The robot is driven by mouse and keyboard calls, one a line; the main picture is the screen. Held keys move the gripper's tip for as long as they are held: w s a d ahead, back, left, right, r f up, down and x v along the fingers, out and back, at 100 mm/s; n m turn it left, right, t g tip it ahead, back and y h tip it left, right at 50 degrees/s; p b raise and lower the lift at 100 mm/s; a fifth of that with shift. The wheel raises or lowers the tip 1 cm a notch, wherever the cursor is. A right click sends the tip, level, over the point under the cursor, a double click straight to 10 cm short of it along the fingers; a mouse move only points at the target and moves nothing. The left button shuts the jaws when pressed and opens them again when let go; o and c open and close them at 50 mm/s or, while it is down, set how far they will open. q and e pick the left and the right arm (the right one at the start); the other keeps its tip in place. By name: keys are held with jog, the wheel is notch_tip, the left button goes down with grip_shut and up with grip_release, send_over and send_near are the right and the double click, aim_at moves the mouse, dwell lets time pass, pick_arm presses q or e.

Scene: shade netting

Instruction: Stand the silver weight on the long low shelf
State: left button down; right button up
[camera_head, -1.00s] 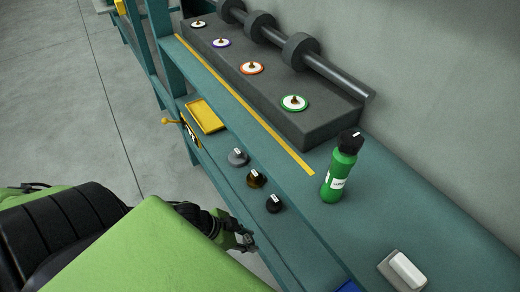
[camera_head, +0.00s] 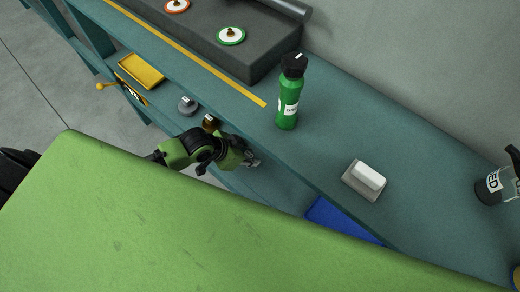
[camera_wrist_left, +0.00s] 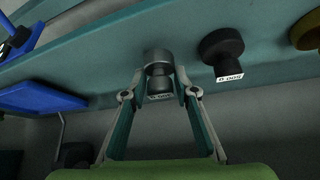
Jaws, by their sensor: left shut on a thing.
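My left gripper (camera_head: 252,160) is shut on the silver weight (camera_wrist_left: 158,62), seen best in the left wrist view, where the left gripper (camera_wrist_left: 158,92) has a finger on each side of its narrow part. The wide end and a small label show. The long low shelf (camera_head: 275,195) runs under the bench top, and the weight is at this shelf, also in the left wrist view (camera_wrist_left: 100,62). I cannot tell whether the weight touches it. My right gripper is in neither view.
A black weight (camera_wrist_left: 221,48) stands beside the held one, with a brass weight (camera_head: 210,122) and a grey weight (camera_head: 188,106) farther along. A yellow tray (camera_head: 142,70) and blue tray (camera_head: 340,218) are on the shelf. A green bottle (camera_head: 288,100) stands on the bench above.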

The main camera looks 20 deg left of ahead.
pick_arm(q)
jog(key=w+d, duration=0.1)
jog(key=w, duration=0.1)
jog(key=w+d, duration=0.1)
jog(key=shift+w+d, duration=0.35)
jog(key=shift+w, duration=0.05)
jog(key=shift+s+a+f, duration=0.1)
jog(key=shift+f, duration=0.6)
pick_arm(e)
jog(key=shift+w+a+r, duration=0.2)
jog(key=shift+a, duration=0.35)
pick_arm(q)
jog(key=shift+f, duration=0.2)
jog(key=c, duration=1.6)
grip_release()
jog(key=shift+s, duration=0.1)
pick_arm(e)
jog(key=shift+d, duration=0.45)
pick_arm(q)
jog(key=shift+r, duration=0.1)
